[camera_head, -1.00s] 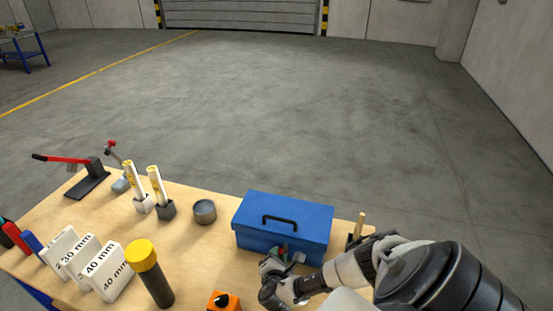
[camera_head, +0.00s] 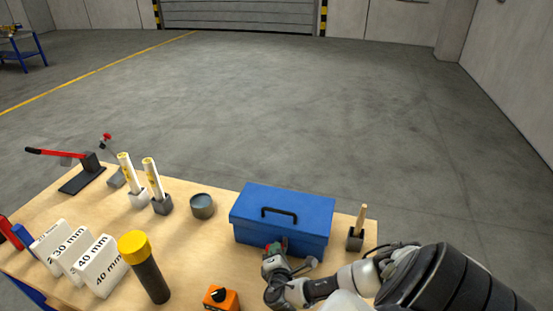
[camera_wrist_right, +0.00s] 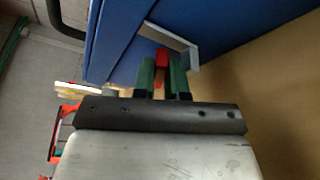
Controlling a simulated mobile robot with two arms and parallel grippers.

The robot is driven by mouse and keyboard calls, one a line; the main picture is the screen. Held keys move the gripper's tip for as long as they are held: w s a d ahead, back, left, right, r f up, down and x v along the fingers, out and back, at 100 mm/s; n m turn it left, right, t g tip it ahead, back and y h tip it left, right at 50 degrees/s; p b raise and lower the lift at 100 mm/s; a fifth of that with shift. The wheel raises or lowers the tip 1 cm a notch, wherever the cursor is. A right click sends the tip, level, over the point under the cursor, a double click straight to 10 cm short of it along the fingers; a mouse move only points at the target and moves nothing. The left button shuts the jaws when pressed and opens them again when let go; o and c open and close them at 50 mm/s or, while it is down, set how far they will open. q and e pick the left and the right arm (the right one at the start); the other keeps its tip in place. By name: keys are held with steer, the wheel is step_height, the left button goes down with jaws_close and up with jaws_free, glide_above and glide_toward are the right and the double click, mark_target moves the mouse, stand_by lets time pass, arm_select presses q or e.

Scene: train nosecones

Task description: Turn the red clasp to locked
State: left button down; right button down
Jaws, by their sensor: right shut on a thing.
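The red clasp (camera_wrist_right: 162,60) shows in the right wrist view at the front of the blue toolbox (camera_head: 284,207). My right gripper (camera_head: 277,247) is at the toolbox's front face. In the right wrist view its two green fingers (camera_wrist_right: 161,75) are shut on the clasp, one on each side. A grey angled metal piece (camera_wrist_right: 183,42) sits right behind the clasp, against the blue wall. In the head view the fingers hide most of the clasp. I cannot read its locked or unlocked position. My left gripper is not in view.
An orange block with a black knob (camera_head: 221,298) and a yellow-capped black cylinder (camera_head: 145,266) stand left of my right arm. A small holder with a wooden handle (camera_head: 356,238) stands right of the toolbox.

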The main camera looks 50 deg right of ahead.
steer(key=c, duration=1.4)
jaws_free()
steer(key=shift+c, duration=0.2)
